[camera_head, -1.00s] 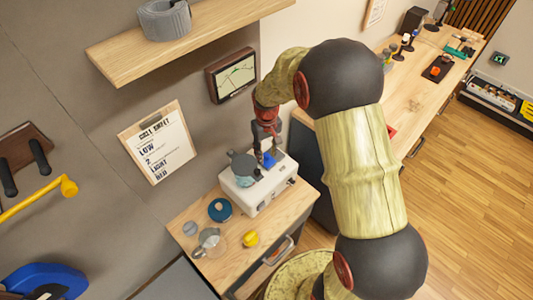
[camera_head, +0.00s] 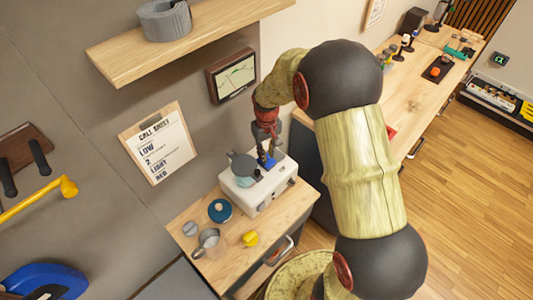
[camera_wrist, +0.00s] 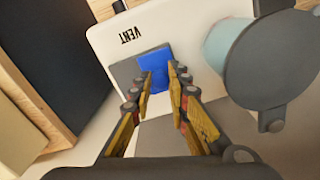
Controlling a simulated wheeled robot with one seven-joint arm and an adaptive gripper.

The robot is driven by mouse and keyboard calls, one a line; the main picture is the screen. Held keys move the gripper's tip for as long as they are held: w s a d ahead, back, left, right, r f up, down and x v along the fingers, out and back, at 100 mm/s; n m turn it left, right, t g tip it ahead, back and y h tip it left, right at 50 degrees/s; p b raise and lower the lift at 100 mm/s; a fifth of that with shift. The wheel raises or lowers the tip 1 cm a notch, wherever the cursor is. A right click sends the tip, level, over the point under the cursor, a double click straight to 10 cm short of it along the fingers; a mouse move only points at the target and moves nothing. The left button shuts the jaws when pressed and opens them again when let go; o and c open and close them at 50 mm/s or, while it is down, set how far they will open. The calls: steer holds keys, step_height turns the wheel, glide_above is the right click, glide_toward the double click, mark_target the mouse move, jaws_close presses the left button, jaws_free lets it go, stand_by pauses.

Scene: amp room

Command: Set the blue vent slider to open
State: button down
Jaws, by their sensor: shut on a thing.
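The white machine (camera_head: 262,195) stands on the wooden cabinet top. Its top carries the word VENT, readable in the wrist view (camera_wrist: 131,35). The blue vent slider (camera_wrist: 154,60) sits in a dark grey track panel (camera_wrist: 122,74) beside that word. In the head view the blue slider (camera_head: 264,163) shows only as a small patch below the fingers. My gripper (camera_wrist: 159,78) points down at the machine's top with a finger on each side of the slider, shut on it. The fingertips hide part of the slider and track, so its exact position along the track is unclear.
A grey round part (camera_wrist: 275,60) over a pale blue-green vessel stands close beside the fingers on the machine. A wooden shelf (camera_head: 190,45) hangs above.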

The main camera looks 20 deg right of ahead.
mark_target(276, 153)
stand_by(0.5)
steer(key=d, duration=0.1)
steer(key=w+d, duration=0.1)
steer(key=d, duration=0.1)
steer(key=w+d, duration=0.1)
steer(key=d, duration=0.1)
steer(key=shift+w+p, duration=0.1)
steer(key=shift+p, duration=0.25)
steer(key=shift+r, duration=0.1)
steer(key=c, duration=1.7)
jaws_free()
step_height(276, 153, up, 12)
steer(key=shift+f, duration=0.1)
